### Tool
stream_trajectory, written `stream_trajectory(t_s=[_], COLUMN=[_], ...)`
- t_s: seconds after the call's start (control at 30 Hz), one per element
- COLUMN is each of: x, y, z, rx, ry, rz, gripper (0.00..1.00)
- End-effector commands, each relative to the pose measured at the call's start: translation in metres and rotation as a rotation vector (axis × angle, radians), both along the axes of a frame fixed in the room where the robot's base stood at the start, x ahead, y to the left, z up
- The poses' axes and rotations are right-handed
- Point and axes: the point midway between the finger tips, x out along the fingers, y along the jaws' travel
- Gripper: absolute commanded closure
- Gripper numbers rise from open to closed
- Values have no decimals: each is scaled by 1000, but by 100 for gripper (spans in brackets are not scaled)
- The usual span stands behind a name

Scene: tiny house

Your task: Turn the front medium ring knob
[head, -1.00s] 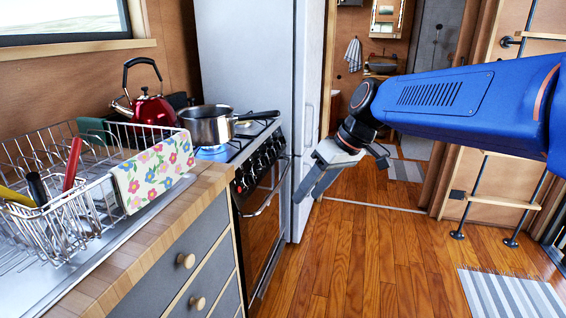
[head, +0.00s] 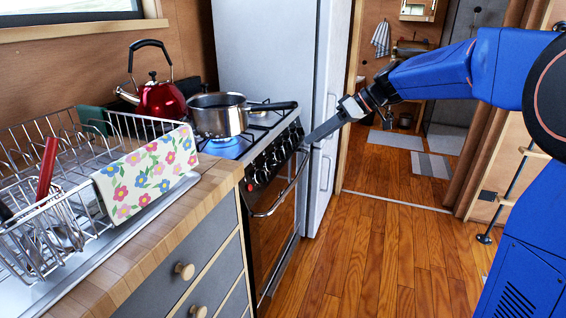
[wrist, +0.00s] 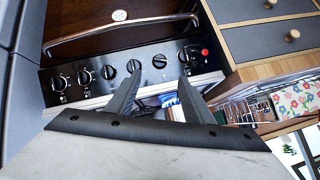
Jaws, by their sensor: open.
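The stove's black front panel (head: 275,157) carries a row of several knobs below the burners. In the wrist view the knob row (wrist: 133,66) runs across the panel beyond my fingers, with a red button (wrist: 205,52) at its right end. I cannot tell which knob is the front medium ring knob, as no labels are readable. My gripper (head: 310,138) is open and empty near the far end of the panel; its spread fingers also show in the wrist view (wrist: 158,92). They appear apart from the knobs.
A steel saucepan (head: 218,118) sits on the stove, its handle reaching right, with a blue flame (head: 224,150) in front below it. A red kettle (head: 160,98) stands behind. The oven handle (head: 284,188) juts out below the knobs. The wooden floor (head: 380,250) is clear.

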Motion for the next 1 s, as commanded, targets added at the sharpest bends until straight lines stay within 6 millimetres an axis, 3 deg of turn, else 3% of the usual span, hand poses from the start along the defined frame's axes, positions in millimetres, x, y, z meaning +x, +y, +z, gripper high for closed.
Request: stream_trajectory(t_s=[0.7,1.0], x=[13,16], y=[92,112], z=[-84,-102], rx=[-1,-2], ry=[2,2], rz=[1,0], gripper=[53,53])
